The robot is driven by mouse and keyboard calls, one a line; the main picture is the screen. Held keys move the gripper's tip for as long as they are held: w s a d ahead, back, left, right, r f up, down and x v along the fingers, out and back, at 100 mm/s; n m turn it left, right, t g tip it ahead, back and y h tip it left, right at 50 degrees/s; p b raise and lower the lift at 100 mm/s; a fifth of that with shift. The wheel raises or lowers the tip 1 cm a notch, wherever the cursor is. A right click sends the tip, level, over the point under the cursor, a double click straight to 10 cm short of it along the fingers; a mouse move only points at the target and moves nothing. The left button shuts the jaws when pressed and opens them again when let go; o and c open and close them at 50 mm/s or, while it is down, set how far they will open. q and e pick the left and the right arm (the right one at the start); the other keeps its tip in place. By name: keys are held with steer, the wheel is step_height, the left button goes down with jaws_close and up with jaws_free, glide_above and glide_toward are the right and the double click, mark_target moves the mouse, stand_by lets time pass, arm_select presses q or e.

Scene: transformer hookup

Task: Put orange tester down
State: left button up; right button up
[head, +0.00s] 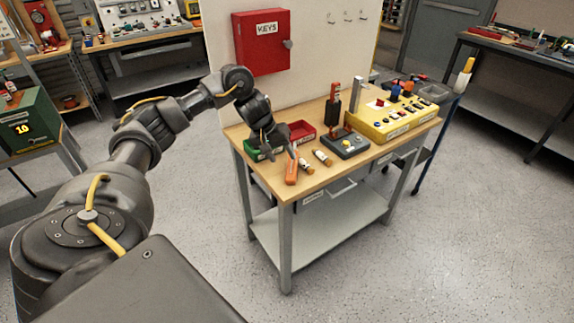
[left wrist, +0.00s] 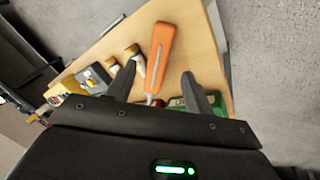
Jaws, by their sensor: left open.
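The orange tester (head: 291,170) is at the front left of the wooden tabletop, close to the edge. In the left wrist view the tester (left wrist: 160,48) shows its orange handle pointing away from me and a thin metal shaft towards my jaws. My left gripper (head: 279,154) is just behind the tester, low over the table. Its two fingers (left wrist: 158,82) are apart, one on each side of the shaft, and I see no finger touching it. Whether the tester lies fully flat is hard to tell. My right gripper is in neither view.
A green bin (head: 251,151) and a red bin (head: 301,131) are beside and behind my gripper. Two small cylinders (head: 322,157) lie right of the tester. A grey box with a yellow button (head: 345,143) and a yellow panel (head: 395,122) stand farther right.

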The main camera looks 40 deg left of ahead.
arm_select(q)
steer(key=p+v, duration=0.1)
steer(key=v, duration=0.4)
steer(key=shift+r, duration=0.2)
